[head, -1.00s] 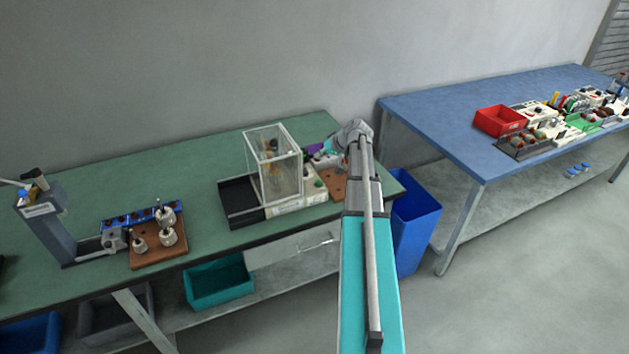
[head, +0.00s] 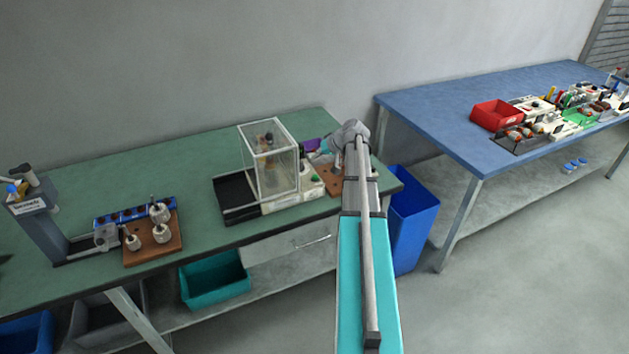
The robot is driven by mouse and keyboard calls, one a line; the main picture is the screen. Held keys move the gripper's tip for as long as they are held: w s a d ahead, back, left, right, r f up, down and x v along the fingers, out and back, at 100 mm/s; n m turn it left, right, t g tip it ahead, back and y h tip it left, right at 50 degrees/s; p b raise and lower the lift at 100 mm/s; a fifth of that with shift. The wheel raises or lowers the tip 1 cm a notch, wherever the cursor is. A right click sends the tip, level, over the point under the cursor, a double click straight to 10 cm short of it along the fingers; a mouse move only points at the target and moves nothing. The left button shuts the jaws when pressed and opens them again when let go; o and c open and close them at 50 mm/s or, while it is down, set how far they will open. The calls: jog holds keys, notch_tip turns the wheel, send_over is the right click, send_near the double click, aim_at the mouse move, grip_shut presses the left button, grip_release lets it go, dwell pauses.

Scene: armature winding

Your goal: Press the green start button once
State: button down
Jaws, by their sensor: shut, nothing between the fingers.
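A small green button (head: 315,177) shows on the white control panel (head: 290,203) at the right foot of a clear-walled winding enclosure (head: 271,160), on the green bench. My gripper (head: 318,157) is small and partly hidden by my wrist. It is shut and empty, behind and a little above the green button in the picture. I see no contact between the gripper and the button, though the distance is hard to judge.
A black tray (head: 236,192) lies left of the enclosure. A brown board (head: 329,181) lies right of the panel. A purple item (head: 311,145) sits behind. A wooden block with metal parts (head: 153,250) is at left. A blue bin (head: 412,235) stands right of the bench.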

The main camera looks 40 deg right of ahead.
aim_at(316, 176)
jog(key=shift+f+b, duration=2.7)
jog(key=shift+f, duration=0.3)
jog(key=shift+f, duration=0.1)
jog(key=shift+f+b, duration=0.3)
jog(key=shift+b, duration=0.1)
